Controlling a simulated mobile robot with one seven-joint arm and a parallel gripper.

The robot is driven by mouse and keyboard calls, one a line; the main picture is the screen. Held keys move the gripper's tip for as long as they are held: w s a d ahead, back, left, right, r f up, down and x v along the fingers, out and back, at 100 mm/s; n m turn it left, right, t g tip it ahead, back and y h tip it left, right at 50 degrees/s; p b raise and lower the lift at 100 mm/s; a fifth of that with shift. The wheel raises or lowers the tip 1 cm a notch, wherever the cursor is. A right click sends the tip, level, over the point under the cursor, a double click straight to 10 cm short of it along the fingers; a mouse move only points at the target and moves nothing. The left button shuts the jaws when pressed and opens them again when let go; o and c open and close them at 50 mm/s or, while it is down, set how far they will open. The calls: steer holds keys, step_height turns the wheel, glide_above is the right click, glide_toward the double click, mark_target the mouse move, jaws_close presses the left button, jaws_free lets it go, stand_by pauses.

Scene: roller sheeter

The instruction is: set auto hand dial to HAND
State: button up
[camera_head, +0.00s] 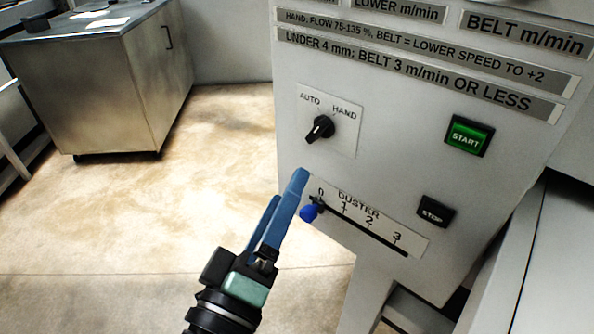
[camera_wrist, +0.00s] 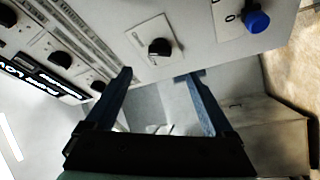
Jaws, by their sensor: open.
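The auto hand dial (camera_head: 320,128) is a black knob on a white plate, with AUTO printed at its upper left and HAND at its upper right. I cannot tell for sure which word its pointer faces. In the wrist view the dial (camera_wrist: 160,47) shows beyond the fingertips, about midway between them. My gripper (camera_head: 287,187) has blue fingers and is open and empty. In the head view it is below and left of the dial, apart from it. In the wrist view my gripper (camera_wrist: 157,75) shows a clear gap between its fingers.
A DUSTER slider with a blue knob (camera_head: 309,212) is just below the dial, close to my fingers in the head view. A green START button (camera_head: 468,135) and a black STOP button (camera_head: 436,212) are to the right. A metal cabinet (camera_head: 105,85) stands at the back left. The floor between is clear.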

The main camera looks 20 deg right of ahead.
steer(key=shift+v, duration=1.15)
steer(key=w+a+r+m+t+y, duration=0.2)
steer(key=r+t+y, duration=0.1)
steer(key=r, duration=0.6)
steer(key=w+a+r+m+t+y, duration=0.2)
steer(key=r+t+y, duration=0.1)
steer(key=r, duration=0.6)
steer(key=s+a+r+t+y+p, duration=0.1)
steer(key=s+a+r+t+y, duration=0.2)
steer(key=r, duration=0.5)
steer(key=s+a+r+t+y, duration=0.1)
steer(key=s+r+t+y, duration=0.25)
steer(key=r, duration=0.35)
step_height(320, 180, up, 20)
steer(key=p, duration=2)
steer(key=shift+w+y, duration=0.15)
steer(key=shift+y, duration=0.2)
steer(key=shift+d, duration=0.1)
